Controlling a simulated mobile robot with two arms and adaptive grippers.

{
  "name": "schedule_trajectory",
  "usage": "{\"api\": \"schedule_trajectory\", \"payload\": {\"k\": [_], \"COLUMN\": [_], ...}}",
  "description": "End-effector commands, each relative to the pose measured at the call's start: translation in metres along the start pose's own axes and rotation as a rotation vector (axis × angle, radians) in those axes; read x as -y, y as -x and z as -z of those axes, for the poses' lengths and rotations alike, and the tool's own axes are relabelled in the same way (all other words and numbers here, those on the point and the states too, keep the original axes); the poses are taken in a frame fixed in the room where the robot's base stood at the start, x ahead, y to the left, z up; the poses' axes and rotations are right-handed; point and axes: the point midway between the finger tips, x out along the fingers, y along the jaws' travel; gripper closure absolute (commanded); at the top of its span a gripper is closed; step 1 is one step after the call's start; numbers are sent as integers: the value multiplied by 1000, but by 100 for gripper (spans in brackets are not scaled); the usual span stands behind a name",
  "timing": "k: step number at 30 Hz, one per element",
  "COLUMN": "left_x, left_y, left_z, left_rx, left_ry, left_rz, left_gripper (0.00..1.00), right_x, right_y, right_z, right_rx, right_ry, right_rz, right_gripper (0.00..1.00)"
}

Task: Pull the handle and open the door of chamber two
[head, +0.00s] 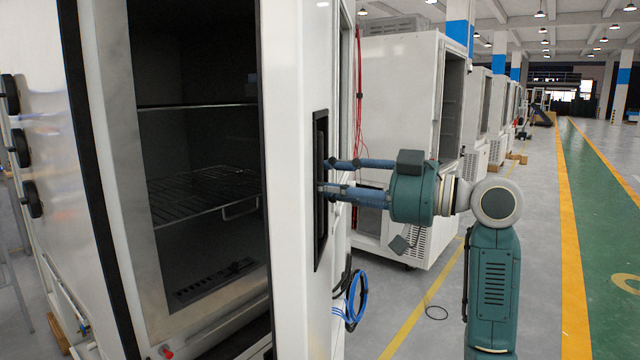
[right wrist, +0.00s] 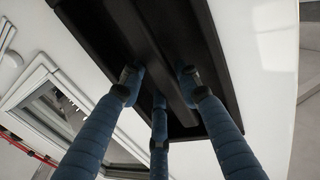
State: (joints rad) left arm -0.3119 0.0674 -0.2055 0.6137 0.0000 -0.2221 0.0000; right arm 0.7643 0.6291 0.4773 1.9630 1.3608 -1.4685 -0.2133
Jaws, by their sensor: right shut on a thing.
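The chamber door (head: 293,200) is a tall white panel in the middle of the head view, standing open beside the dark chamber interior (head: 200,130). Its handle (head: 321,230) is a long black upright bar in a dark recess. The handle bar also crosses the right wrist view (right wrist: 150,45). My right gripper (head: 324,176) reaches in from the right and is shut on the handle. In the right wrist view its blue fingers (right wrist: 159,82) sit on both sides of the bar. My left gripper is out of view. No chamber number is readable.
Wire shelves (head: 200,190) cross the chamber interior. Red cables (head: 358,90) and a blue cable coil (head: 355,300) hang just behind the door. More white chambers (head: 400,90) line up behind. Open grey floor (head: 530,240) and a green walkway (head: 600,220) lie to the right.

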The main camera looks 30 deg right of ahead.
Motion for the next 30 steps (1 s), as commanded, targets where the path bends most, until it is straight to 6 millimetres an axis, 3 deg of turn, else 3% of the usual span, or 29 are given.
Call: {"api": "schedule_trajectory", "payload": {"k": [1, 3, 4, 10, 16, 30], "left_x": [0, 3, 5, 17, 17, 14], "left_y": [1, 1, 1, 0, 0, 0], "left_z": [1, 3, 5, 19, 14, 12], "left_rx": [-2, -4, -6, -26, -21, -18], "left_ry": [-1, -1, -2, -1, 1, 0], "left_rz": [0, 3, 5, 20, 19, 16], "left_gripper": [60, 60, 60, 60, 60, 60], "right_x": [-2, -2, -2, -1, -1, -1], "right_y": [1, 1, 1, 0, 10, 100], "right_z": [7, 6, 6, 4, 3, 2], "right_rx": [-17, -15, -15, -10, -9, -10], "right_ry": [1, 1, 1, 0, 0, 1], "right_rz": [-7, -7, -6, -3, -4, -5], "right_gripper": [65, 52, 50, 50, 50, 50]}}
